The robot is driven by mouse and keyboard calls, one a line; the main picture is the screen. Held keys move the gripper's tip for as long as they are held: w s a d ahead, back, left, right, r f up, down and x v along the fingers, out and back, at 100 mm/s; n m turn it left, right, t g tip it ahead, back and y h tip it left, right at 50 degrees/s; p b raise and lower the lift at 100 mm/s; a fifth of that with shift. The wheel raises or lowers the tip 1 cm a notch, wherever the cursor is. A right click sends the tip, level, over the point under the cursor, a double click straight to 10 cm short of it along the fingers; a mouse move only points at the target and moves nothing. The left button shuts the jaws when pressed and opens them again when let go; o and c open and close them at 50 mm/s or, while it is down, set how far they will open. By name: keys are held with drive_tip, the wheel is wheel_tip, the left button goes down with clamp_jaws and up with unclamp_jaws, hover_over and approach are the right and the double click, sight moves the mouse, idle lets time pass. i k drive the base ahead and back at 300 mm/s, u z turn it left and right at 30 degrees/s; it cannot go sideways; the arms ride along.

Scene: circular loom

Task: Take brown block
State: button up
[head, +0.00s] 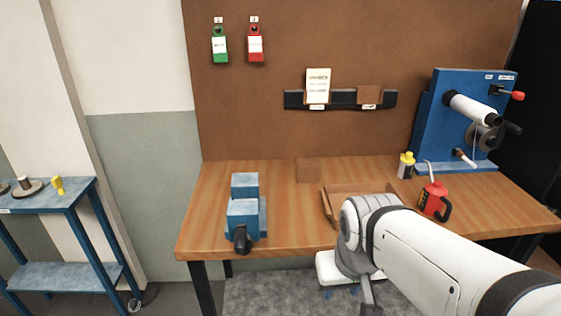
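A brown block (308,170) stands at the back of the wooden workbench (285,225), close to the brown backboard. It is nearly the same colour as the board, so its edges are faint. A second brown square piece (369,94) sits on the dark wall rack. My arm reaches in from the lower right, in front of the bench. Part of what looks like my gripper (369,294) points down below the bench's front edge, well away from both brown pieces. Its fingertips are cut off or hidden, so its opening does not show.
A wooden tray (328,206), partly behind my arm, lies right of the block. A blue vise (244,212) stands at front left. A red oil can (434,198), a yellow-capped bottle (405,167) and a blue winding machine (440,125) stand at right.

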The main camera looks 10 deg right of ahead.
sight(307, 170)
drive_tip(key=z, duration=0.15)
drive_tip(key=i, duration=0.9)
drive_tip(key=u, duration=0.05)
